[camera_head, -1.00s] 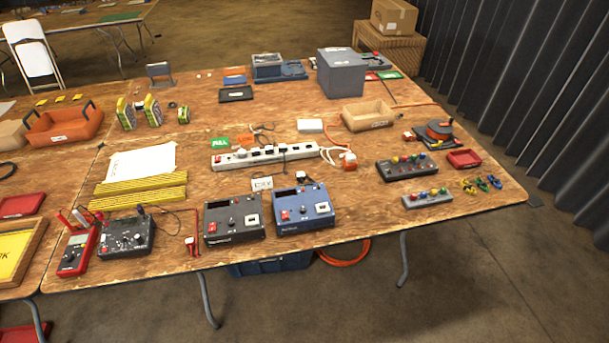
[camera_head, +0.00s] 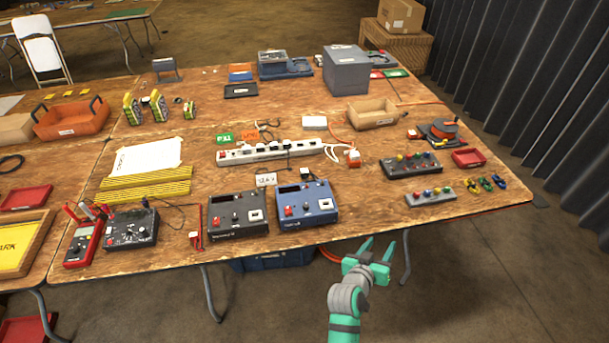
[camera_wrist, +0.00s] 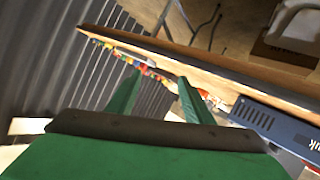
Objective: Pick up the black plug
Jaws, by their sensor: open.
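A white power strip (camera_head: 235,158) lies across the middle of the table. Small dark plugs sit along it; one black plug (camera_head: 287,144) with a dark cord is near its middle, too small to see in detail. My gripper (camera_head: 379,245) is open and empty in front of the table's near edge, well to the right of and nearer than the strip. In the wrist view its two green fingers (camera_wrist: 160,80) are spread, with nothing between them. I cannot make out the black plug in the wrist view.
A grey device (camera_head: 238,215) and a blue device (camera_head: 307,206) stand between the strip and the near edge. The blue device also shows in the wrist view (camera_wrist: 262,118). Grey button boxes (camera_head: 411,165) stand at right. Bare wood lies right of the blue device.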

